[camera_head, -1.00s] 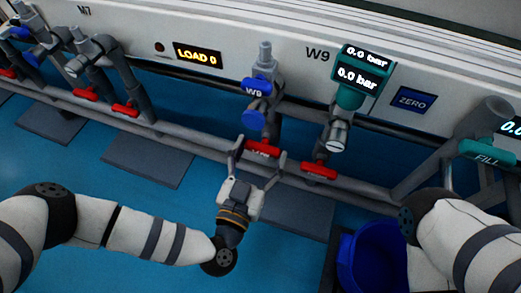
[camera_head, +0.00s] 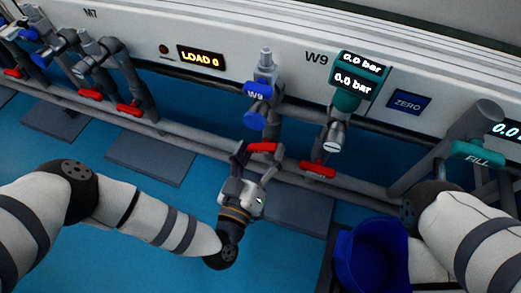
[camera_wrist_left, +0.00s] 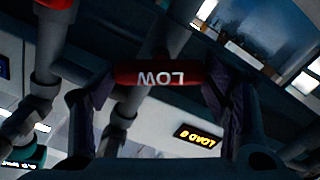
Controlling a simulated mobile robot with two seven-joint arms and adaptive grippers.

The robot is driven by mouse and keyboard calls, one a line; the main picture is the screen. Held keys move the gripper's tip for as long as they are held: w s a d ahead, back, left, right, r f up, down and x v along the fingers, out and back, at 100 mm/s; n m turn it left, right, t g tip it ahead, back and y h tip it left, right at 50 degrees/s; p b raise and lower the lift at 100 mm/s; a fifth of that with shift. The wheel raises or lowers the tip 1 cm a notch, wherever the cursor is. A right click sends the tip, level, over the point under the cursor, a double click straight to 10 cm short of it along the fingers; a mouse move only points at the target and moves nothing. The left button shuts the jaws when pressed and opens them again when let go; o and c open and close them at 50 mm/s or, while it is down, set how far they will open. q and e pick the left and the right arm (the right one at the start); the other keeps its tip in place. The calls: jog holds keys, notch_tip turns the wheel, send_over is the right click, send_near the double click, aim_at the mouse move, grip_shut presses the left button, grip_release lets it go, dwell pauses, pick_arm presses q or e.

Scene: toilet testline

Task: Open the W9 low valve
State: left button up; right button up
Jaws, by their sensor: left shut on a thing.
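The W9 low valve's red handle (camera_head: 262,147) sits on the pipework below the blue W9 tag (camera_head: 257,91). In the left wrist view the handle (camera_wrist_left: 160,75) shows the word LOW upside down. My left gripper (camera_head: 257,156) is at this handle and shut on it, with one dark finger at each end of it in the wrist view. My right arm comes in at the right edge, but its gripper is not in view.
A second red handle (camera_head: 318,169) is close on the right, below the teal gauge (camera_head: 357,82) reading 0.0 bar. A blue bin (camera_head: 374,258) stands at the lower right. A grey horizontal pipe (camera_head: 185,138) runs along the wall.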

pick_arm(q)
jog(key=n, duration=0.6)
jog(key=shift+w+n+b, duration=0.1)
jog(key=shift+n+b, duration=0.2)
jog(key=shift+b, duration=0.05)
jog(key=n+b, duration=0.1)
jog(key=n, duration=0.4)
jog(key=shift+n, duration=0.4)
jog(key=o, duration=1.2)
jog(key=shift+c, duration=0.2)
jog(key=v, duration=0.7)
jog(key=shift+s, duration=0.25)
